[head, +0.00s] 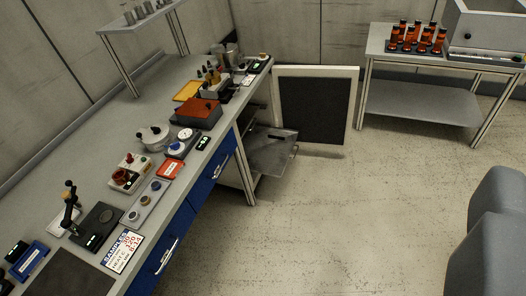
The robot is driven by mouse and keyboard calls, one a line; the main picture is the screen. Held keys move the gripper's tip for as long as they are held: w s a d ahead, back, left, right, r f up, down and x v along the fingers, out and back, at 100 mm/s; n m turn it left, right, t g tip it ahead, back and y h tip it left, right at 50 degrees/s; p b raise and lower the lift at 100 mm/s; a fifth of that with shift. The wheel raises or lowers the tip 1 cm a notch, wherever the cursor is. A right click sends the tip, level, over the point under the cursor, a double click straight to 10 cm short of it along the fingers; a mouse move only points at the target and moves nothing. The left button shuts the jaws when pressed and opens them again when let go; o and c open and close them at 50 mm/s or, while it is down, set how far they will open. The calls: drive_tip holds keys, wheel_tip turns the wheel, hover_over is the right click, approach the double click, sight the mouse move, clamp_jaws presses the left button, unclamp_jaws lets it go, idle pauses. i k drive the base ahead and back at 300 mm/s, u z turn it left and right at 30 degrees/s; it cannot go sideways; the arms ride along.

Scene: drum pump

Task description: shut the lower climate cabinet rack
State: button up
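The climate cabinet stands under the far end of the bench, and its white-framed door with a dark panel (314,106) is swung open. A flat grey rack (268,153) sticks out of the cabinet opening, left of the door and low above the floor. A small dark bar lies along the rack's far side. Only this one rack shows clearly; I cannot tell whether another is hidden under the bench top. The cabinet's inside is mostly hidden. My gripper is not in view.
The long grey bench (105,185) with blue drawers (211,172) runs along the left, crowded with instruments. A side table (420,104) with orange bottles (417,37) stands at back right. A rounded grey shape, possibly mine, fills the right edge. The floor (340,215) between is clear.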

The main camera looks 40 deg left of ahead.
sight(265, 156)
drive_tip(key=u, duration=0.35)
drive_tip(key=i, duration=0.75)
drive_tip(key=u, duration=0.55)
drive_tip(key=k, duration=0.8)
drive_tip(key=u, duration=0.2)
drive_tip(key=i, duration=0.85)
drive_tip(key=z, duration=0.1)
